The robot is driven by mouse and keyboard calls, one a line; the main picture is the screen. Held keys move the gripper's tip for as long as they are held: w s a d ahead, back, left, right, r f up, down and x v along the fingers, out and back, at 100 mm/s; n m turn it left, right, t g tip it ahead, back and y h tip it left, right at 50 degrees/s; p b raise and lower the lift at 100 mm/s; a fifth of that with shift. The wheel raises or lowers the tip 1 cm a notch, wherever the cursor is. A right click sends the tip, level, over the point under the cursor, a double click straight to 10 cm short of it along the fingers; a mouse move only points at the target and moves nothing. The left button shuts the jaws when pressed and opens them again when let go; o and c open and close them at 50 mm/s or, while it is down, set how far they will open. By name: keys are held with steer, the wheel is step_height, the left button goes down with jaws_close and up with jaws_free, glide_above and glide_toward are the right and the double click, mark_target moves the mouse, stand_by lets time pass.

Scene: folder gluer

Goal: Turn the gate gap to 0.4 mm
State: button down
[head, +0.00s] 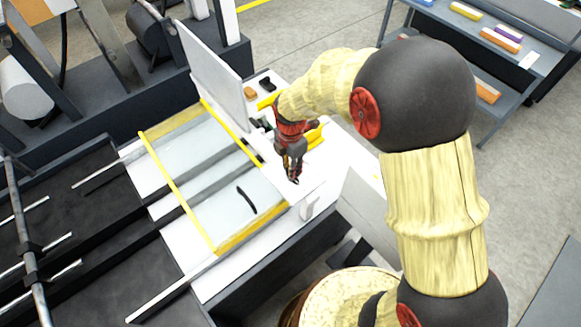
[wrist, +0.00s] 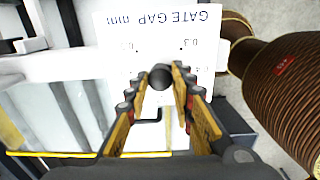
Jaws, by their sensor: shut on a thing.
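The gate gap knob (wrist: 160,77) is a dark round knob on a white plate (wrist: 150,22) printed "GATE GAP mm", upside down in the wrist view. A 0.3 mark shows on the plate to the upper right of the knob. Another number at the upper left is too blurred to read. My gripper (wrist: 161,79) is shut on the knob, with one finger on each side. In the head view my gripper (head: 293,178) points down at the white machine top, and its fingers hide the knob.
A clear guard with yellow edges (head: 178,187) covers the belts left of my gripper. An upright grey panel (head: 212,75) stands behind it. A black handle (head: 246,200) lies on the guard. A shelf with coloured blocks (head: 505,40) stands at the far right.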

steer(key=shift+w, duration=0.1)
stand_by(0.3)
steer(key=c, duration=1.5)
jaws_free()
steer(key=shift+r, duration=0.15)
step_height(320, 180, up, 12)
